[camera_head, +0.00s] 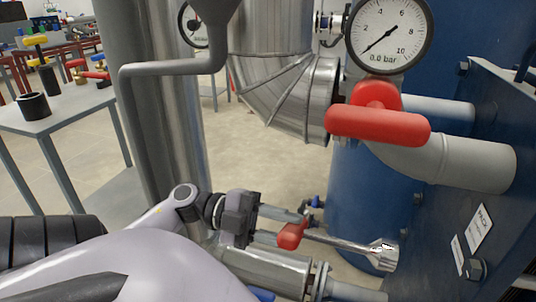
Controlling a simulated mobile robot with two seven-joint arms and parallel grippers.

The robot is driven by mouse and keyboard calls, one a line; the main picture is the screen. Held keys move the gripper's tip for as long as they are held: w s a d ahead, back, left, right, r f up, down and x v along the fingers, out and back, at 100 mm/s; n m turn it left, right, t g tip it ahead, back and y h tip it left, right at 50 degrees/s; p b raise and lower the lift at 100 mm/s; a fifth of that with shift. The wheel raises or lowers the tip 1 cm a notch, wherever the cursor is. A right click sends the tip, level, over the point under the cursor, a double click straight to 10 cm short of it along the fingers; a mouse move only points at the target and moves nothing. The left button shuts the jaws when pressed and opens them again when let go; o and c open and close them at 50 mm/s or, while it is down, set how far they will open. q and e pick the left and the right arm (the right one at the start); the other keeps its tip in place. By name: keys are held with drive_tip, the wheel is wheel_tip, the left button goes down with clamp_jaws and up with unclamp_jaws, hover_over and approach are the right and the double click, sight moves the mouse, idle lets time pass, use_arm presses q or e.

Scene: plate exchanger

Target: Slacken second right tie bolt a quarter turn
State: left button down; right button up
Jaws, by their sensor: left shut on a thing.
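My left gripper (284,226) is at the lower middle, shut on a long metal spanner (340,244). The spanner's shaft runs right from the jaws to a wide bright head (384,255). The head is near the left edge of the exchanger's dark blue end plate (445,225). I cannot tell whether it touches a bolt. A dark bolt head (475,268) shows on that plate, below two white labels. Which bolt is the second right tie bolt cannot be told here. My right gripper is not in view.
A red-handled valve (377,124) and a pressure gauge (390,35) reading near zero are above the spanner. A smaller red lever (291,235) is close beside the gripper. Grey pipework stands at the left and centre. A grey table (75,108) with fittings is at far left.

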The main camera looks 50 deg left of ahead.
sight(329, 238)
use_arm(q)
drive_tip(key=shift+x, duration=3.9)
